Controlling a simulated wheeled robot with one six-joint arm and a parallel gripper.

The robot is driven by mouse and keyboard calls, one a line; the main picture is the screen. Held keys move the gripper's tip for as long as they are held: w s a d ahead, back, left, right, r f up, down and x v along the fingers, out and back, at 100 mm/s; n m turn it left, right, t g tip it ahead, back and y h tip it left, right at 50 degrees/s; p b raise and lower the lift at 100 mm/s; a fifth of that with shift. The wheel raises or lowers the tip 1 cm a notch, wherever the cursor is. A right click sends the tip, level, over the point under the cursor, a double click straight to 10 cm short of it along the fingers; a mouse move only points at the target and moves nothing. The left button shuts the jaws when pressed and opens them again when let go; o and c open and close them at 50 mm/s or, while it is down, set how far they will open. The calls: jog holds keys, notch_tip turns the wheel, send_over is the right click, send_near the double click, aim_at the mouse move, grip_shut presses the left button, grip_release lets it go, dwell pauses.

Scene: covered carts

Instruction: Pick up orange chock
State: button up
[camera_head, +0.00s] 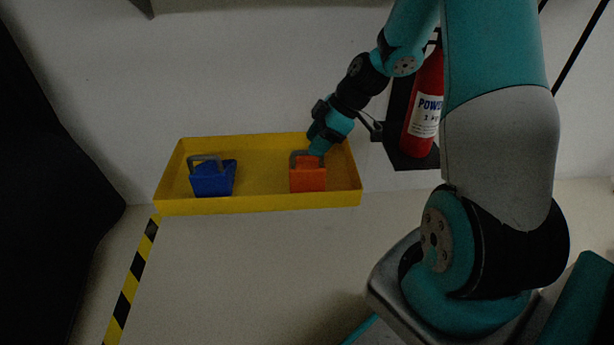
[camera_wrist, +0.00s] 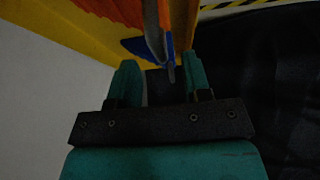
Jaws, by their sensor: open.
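The orange chock (camera_head: 308,179) stands in the yellow tray (camera_head: 265,204), right of the middle, with its grey handle on top. My gripper (camera_head: 318,150) is at this handle, coming from the upper right. In the wrist view, the orange body (camera_wrist: 112,10) shows at the top edge. The grey handle (camera_wrist: 153,28) reaches down toward the space between the two teal fingers of my open gripper (camera_wrist: 160,62). I cannot tell whether a finger touches it.
A blue chock (camera_head: 212,179) with a grey handle stands in the tray's left part, apart from the orange one. A red fire extinguisher (camera_head: 424,105) hangs on the wall close to my arm. Yellow-black tape (camera_head: 132,278) marks the floor at left.

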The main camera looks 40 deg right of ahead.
aim_at(307, 172)
jog(key=b+x, duration=0.3)
jog(key=x, duration=0.3)
jog(key=shift+r, duration=0.1)
grip_shut()
dwell(1.2)
